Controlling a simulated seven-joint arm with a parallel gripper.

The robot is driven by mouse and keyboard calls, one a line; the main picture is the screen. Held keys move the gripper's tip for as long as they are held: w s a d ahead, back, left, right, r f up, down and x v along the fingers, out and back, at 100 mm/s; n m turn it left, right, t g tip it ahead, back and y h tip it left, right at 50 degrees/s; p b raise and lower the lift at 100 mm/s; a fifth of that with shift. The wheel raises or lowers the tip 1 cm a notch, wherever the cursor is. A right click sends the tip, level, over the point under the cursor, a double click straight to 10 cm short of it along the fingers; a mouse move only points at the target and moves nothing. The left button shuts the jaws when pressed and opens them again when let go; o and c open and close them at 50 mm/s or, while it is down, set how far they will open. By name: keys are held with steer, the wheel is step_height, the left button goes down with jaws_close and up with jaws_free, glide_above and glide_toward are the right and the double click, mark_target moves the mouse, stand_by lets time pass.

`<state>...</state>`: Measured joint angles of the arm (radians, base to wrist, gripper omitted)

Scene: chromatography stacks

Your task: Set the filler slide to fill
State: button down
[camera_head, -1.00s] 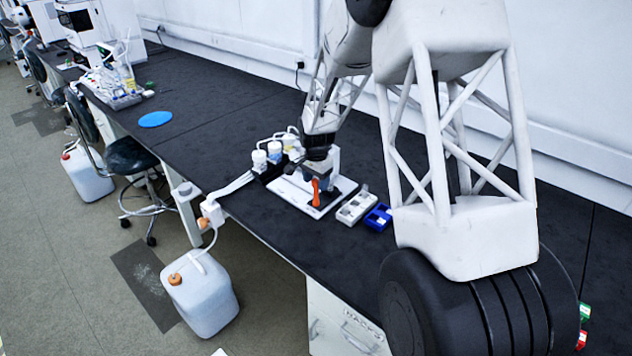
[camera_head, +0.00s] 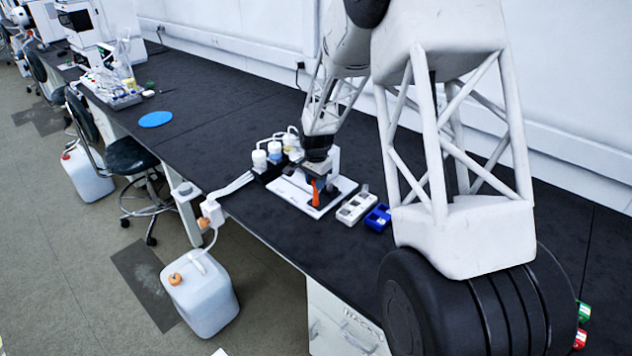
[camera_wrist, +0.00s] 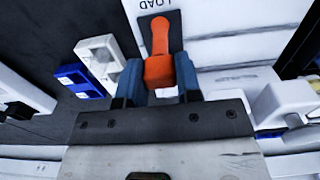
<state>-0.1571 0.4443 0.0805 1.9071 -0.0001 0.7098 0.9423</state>
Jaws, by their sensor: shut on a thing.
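The filler slide's orange handle (camera_wrist: 158,68) stands on a dark plate (camera_wrist: 176,38) on the white base in the wrist view. The word LOAD is printed beside the plate's far end, upside down in this view. My gripper (camera_wrist: 160,84) has its blue fingers on both sides of the handle's block and is shut on it. In the head view the orange handle (camera_head: 315,191) shows just under my gripper (camera_head: 318,178), on the white base (camera_head: 293,197). The fingers partly hide the slide there, and I read no fill mark.
White-capped bottles (camera_head: 273,152) stand just behind and left of the base. A white block (camera_head: 356,208) and a blue block (camera_head: 378,217) sit close to its right. The dark bench (camera_head: 225,130) is mostly clear further left, around a blue disc (camera_head: 155,119).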

steer(key=w+a, duration=0.5)
steer(key=shift+w+a, duration=0.1)
steer(key=c, duration=0.8)
jaws_free()
steer(key=shift+r, duration=0.1)
step_height(320, 180, up, 8)
stand_by(0.3)
